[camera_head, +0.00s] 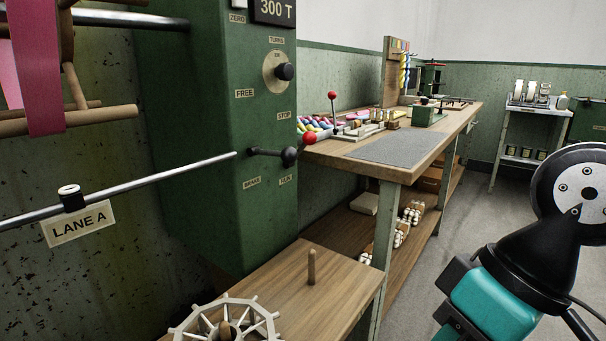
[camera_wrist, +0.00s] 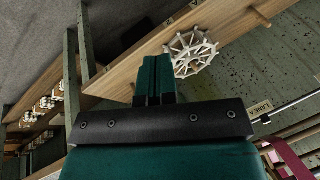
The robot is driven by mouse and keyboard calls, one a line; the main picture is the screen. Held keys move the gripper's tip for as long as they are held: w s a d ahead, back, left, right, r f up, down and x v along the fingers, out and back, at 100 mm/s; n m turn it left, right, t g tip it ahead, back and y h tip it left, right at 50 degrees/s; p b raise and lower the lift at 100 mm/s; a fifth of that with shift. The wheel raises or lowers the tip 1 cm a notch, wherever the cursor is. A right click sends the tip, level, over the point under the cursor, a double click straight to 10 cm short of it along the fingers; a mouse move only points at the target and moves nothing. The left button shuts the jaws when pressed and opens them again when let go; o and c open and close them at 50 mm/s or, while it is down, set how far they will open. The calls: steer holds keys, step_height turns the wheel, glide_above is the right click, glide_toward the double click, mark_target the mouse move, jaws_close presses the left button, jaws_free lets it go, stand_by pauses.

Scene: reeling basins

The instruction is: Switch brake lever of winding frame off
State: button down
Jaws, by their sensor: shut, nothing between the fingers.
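The green winding frame (camera_head: 200,150) stands at centre left in the head view. Its brake lever (camera_head: 290,156) sticks out from the front, with a black hub and a red ball (camera_head: 309,138) pointing up and right. A STOP label (camera_head: 284,115) is above the lever; BRAKE (camera_head: 252,183) and RUN (camera_head: 286,180) labels are below it. My gripper shows in the wrist view (camera_wrist: 153,78), its two teal fingers closed together and empty. It is apart from the lever, which the wrist view does not show. In the head view my arm is at lower right, fingertips hidden.
A dial knob (camera_head: 284,71) and a FREE label (camera_head: 244,93) are above the lever. A LANE A rod (camera_head: 140,185) crosses the left side. A white spoked reel (camera_head: 228,318) and a wooden peg (camera_head: 312,267) stand on the low bench. A workbench (camera_head: 390,165) extends behind. Floor is open at right.

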steer(key=w+a+f+m+t+y+b, duration=0.2)
steer(key=w+a+m+y+b, duration=0.2)
steer(key=w+m+b, duration=0.4)
steer(key=w+a+f+m+t+y+b, duration=0.2)
steer(key=w+a+m+t+y+b, duration=0.25)
steer(key=w, duration=0.45)
steer(key=w+d+r+m+t+y+b, duration=0.3)
steer(key=w+m+b, duration=0.6)
steer(key=m, duration=0.8)
steer(key=shift+w+d+t+y+b, duration=0.4)
steer(key=shift+w+d+t+y, duration=0.35)
steer(key=shift+d+t+y, duration=0.35)
steer(key=shift+d, duration=0.1)
steer(key=p, duration=1.2)
glide_toward(272, 153)
steer(key=shift+w+a+r, duration=0.25)
steer(key=shift+w+a, duration=0.45)
steer(key=shift+w, duration=0.05)
